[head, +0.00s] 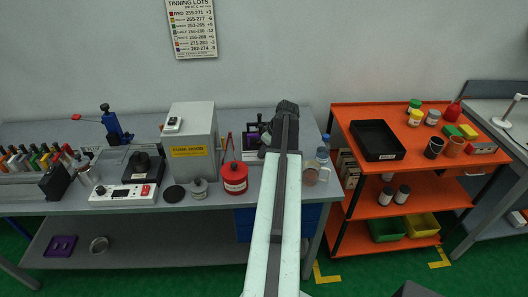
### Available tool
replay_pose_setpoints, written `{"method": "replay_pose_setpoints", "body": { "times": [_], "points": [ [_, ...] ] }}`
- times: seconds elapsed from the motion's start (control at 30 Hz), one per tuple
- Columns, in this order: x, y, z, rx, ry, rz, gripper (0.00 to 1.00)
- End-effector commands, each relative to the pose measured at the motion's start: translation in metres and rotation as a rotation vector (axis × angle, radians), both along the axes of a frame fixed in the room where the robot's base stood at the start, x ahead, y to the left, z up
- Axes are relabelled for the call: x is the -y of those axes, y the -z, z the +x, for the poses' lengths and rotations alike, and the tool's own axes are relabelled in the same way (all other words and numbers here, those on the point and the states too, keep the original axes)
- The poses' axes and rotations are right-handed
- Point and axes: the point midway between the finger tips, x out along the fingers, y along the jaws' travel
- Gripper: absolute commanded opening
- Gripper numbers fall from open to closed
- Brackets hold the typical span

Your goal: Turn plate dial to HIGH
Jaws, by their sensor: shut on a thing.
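A white control box (124,194) with a dark display and a small red part stands at the front left of the grey bench, and appears to be the plate unit. My gripper (272,141) is at the far end of my pale arm, over the right part of the bench, well right of the box. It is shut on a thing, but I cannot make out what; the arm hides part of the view.
A grey fume hood (190,142), a red can (235,176) and a small grey pot (199,188) stand between box and gripper. A purple-trimmed device (251,138) is beside the gripper. An orange cart (345,122) with a black tray (378,155) stands right.

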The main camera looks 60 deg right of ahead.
Motion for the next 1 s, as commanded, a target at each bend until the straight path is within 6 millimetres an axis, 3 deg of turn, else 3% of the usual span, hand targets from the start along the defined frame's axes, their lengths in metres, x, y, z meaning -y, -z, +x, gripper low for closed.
{"method": "replay_pose_setpoints", "body": {
  "times": [1.0],
  "points": [
    [-0.0096,0.0004,0.0036,-0.003,0.933,-0.002,0.00]
  ]
}}
